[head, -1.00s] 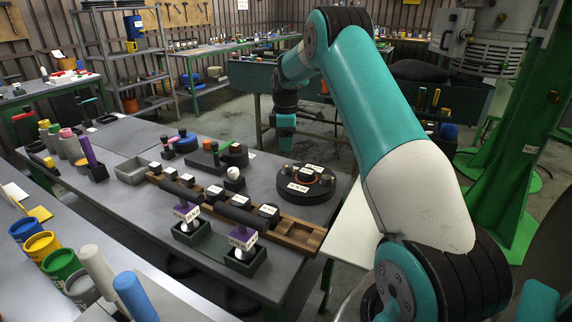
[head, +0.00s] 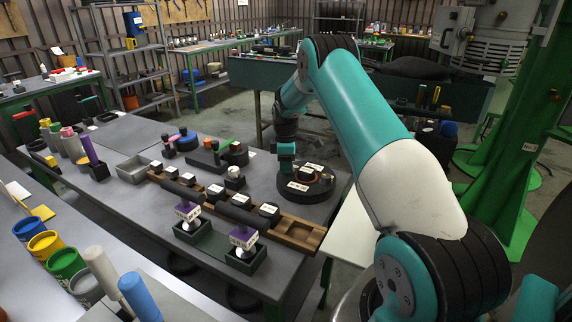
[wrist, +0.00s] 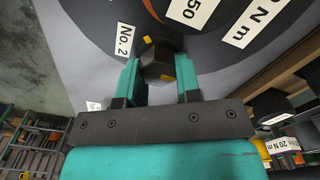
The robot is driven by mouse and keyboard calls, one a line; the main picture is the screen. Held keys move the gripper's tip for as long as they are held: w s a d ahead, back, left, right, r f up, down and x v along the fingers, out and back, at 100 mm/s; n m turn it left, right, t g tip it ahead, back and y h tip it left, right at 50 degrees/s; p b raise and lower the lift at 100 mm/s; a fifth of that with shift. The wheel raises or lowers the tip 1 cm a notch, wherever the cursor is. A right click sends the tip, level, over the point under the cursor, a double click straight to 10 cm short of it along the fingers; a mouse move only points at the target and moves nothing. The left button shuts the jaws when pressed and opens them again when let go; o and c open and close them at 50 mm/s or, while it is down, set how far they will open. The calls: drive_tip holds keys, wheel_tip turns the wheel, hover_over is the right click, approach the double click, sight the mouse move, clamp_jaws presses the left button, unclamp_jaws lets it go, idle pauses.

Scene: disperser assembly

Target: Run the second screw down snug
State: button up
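The black round disc (head: 293,195) lies flat on the bench at the right in the head view. In the wrist view, a dark faceted screw head (wrist: 158,65) with yellow marks stands by the "No. 2" label (wrist: 124,41) near the disc's edge. My gripper (head: 287,168) points down at the disc's left rear part. In the wrist view its two teal fingers (wrist: 157,75) stand on either side of the screw head, very close to it. I cannot tell whether they press on it. The screw's lower part is hidden.
A wooden rack (head: 298,233) with labelled dark blocks runs in front of the disc. Two dark trays with purple-labelled pieces (head: 242,238) stand before it. Other dark fixtures (head: 235,153) stand to the left of my gripper. An empty grey bin (head: 133,169) is farther left.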

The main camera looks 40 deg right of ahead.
drive_tip(key=shift+c, duration=1.4)
drive_tip(key=m, duration=0.4)
drive_tip(key=shift+w+d+m+b, duration=0.1)
drive_tip(key=shift+m+b, duration=0.2)
drive_tip(key=m, duration=0.4)
drive_tip(key=shift+d+m, duration=0.15)
drive_tip(key=shift+m, duration=0.15)
drive_tip(key=m, duration=0.5)
drive_tip(key=shift+d+b, duration=0.15)
drive_tip(key=shift+b, duration=0.2)
drive_tip(key=m, duration=0.5)
drive_tip(key=shift+d, duration=0.15)
drive_tip(key=shift+r+m, duration=0.1)
drive_tip(key=shift+m, duration=0.3)
